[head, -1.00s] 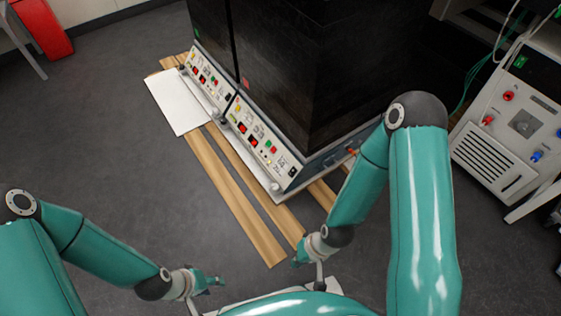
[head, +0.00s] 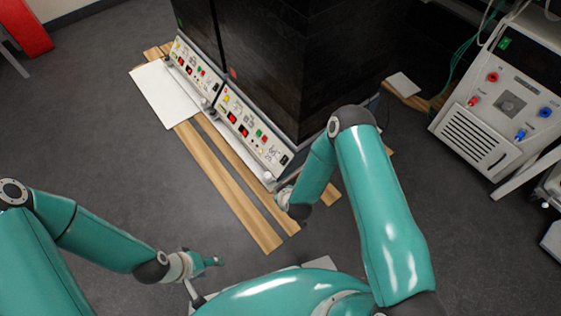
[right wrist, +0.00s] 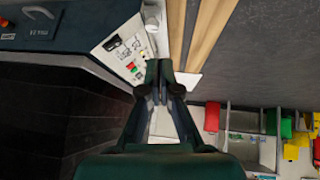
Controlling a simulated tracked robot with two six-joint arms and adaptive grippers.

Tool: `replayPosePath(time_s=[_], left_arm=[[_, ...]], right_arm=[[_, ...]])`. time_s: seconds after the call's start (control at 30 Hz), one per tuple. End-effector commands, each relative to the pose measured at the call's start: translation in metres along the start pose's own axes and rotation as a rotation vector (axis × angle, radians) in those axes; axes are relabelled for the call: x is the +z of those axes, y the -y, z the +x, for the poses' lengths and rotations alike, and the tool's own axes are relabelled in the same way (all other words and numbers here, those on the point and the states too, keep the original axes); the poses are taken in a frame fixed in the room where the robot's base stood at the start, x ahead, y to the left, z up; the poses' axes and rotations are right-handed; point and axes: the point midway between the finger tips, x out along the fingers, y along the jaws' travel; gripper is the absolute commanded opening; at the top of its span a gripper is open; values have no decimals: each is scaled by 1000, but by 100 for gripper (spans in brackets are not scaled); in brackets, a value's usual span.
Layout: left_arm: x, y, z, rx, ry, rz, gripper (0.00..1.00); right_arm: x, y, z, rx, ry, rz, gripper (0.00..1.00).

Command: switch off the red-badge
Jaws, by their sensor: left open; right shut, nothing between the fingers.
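Two dark shaker bioreactors stand side by side, each with a pale control panel along its lower front. A small red badge (head: 233,73) marks the nearer right unit (head: 310,65). Its panel (head: 250,131) carries lit red displays, a yellow button and green and red buttons. Part of a panel (right wrist: 124,48) with coloured buttons shows beyond my right gripper in the right wrist view. My right gripper (right wrist: 160,70) is shut and empty, near the panel's right end; my arm mostly hides it in the head view. My left gripper (head: 212,260) is open and empty, low over the floor.
Wooden boards (head: 232,190) and a white plate (head: 165,93) lie at the units' front. A white device (head: 505,95) with red and blue ports stands at the right. Coloured bins (right wrist: 270,122) show in the right wrist view.

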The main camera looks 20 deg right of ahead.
Motion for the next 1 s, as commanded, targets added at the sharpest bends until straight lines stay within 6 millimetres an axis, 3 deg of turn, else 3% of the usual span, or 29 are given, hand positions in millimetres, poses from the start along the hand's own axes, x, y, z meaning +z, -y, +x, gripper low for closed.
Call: replayPosePath(time_s=[0.1, 0.3, 0.77, 1.0], left_arm=[[0, -4, -12, 0, 0, 0, 55], [0, -6, -16, 0, 0, 0, 55], [0, -5, -13, 0, 0, 0, 55], [0, 0, 1, 0, 0, 0, 55]], right_arm=[[-23, -16, 26, 173, -104, -205, 0], [-38, -31, 39, 345, -160, -381, 0], [-40, -34, 45, 358, -163, -393, 0], [-44, -43, 75, 358, -164, -391, 0]])
